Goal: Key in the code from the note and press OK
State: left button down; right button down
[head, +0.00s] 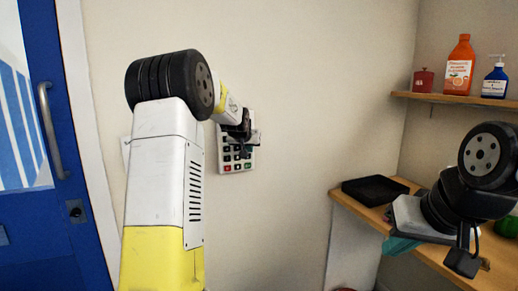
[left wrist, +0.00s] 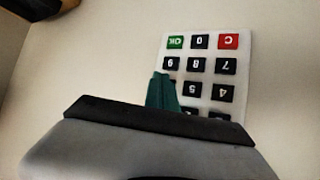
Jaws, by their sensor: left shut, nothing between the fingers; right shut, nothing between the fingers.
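A white keypad (head: 238,166) is mounted on the wall, with dark number keys, a red key and a green key in its lowest row. My left gripper (head: 246,147) is shut and empty in front of its upper part. In the left wrist view the keypad (left wrist: 243,49) appears upside down, with green OK (left wrist: 175,42), 0 and red C on top. The shut teal fingertips (left wrist: 162,90) are over or beside the 9 and 6 keys; contact cannot be told. My right gripper (head: 401,246) is shut and empty at the lower right. No readable note shows.
A blue door (head: 75,240) with a handle is at the left. A black tray (head: 375,190) lies on the wooden counter at the right. The shelf (head: 455,100) above holds a red pot (head: 423,81), an orange bottle (head: 459,66) and a blue pump bottle (head: 495,80).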

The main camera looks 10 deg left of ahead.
pick_arm(q)
jog(key=shift+w+a, duration=0.15)
jog(key=shift+w, duration=0.1)
dwell(0.6)
jog(key=shift+s+d, duration=0.45)
jog(key=shift+s, duration=0.2)
jog(key=s+d, duration=0.1)
jog(key=s, duration=0.1)
jog(key=s+d, duration=0.1)
jog(key=s, duration=0.1)
jog(key=shift+d, duration=0.35)
dwell(2.3)
